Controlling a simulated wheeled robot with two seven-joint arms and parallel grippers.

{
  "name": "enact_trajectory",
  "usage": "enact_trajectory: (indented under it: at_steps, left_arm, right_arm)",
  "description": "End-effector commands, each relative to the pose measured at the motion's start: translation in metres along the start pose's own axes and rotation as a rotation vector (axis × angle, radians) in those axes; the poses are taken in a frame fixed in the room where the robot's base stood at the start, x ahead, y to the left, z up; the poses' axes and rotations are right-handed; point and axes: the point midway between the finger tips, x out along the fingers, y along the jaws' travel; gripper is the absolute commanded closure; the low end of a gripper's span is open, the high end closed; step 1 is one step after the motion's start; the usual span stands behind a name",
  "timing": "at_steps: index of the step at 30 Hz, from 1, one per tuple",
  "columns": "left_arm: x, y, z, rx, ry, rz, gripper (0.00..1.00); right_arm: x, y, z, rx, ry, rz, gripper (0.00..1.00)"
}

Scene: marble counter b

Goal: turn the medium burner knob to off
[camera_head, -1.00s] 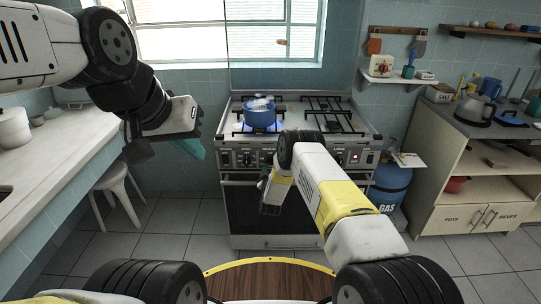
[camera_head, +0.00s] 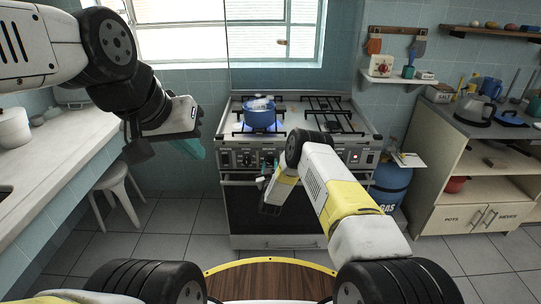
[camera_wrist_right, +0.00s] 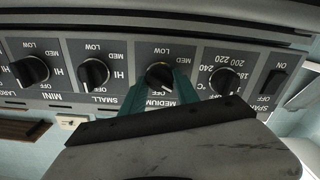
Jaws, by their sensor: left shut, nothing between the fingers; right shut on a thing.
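The medium burner knob (camera_wrist_right: 160,75) is round and dark, with a light gold mark on its face. It sits above the upside-down MEDIUM label in the right wrist view. My right gripper (camera_wrist_right: 159,84) has its teal fingers on either side of this knob and is shut on it. In the head view my right gripper (camera_head: 264,170) is at the stove's front panel, and my arm partly hides the knobs. My left gripper (camera_head: 193,148) is shut and empty, in the air left of the stove (camera_head: 236,202).
A blue pot (camera_head: 260,118) stands on the left-hand burners, with a blue glow beneath it. Other knobs flank the held one, including the small burner knob (camera_wrist_right: 93,73) and oven knob (camera_wrist_right: 225,81). A blue gas cylinder (camera_head: 391,188) stands right of the stove.

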Motion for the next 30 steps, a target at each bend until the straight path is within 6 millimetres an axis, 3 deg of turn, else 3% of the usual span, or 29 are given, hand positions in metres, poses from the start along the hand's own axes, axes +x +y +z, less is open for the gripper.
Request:
enact_trajectory:
  at_steps: [8, 18, 27, 30]
  left_arm:
    - [0.0, 0.0, 0.0, 0.0, 0.0, 0.0, 1.0]
    - [0.0, 0.0, 0.0, 0.0, 0.0, 0.0, 1.0]
    - [0.0, 0.0, 0.0, 0.0, 0.0, 0.0, 1.0]
    - [0.0, 0.0, 0.0, 0.0, 0.0, 0.0, 1.0]
  right_arm:
    - [-0.0002, 0.0, 0.0005, 0.03, -0.001, 0.0, 0.86]
    - [0.0, 0.0004, 0.0003, 0.469, 0.0, 0.0, 0.86]
    - [-0.0001, 0.0001, 0.0001, 0.497, 0.0, 0.0, 0.86]
    - [-0.0001, 0.0005, 0.0006, 0.589, -0.001, 0.002, 0.86]
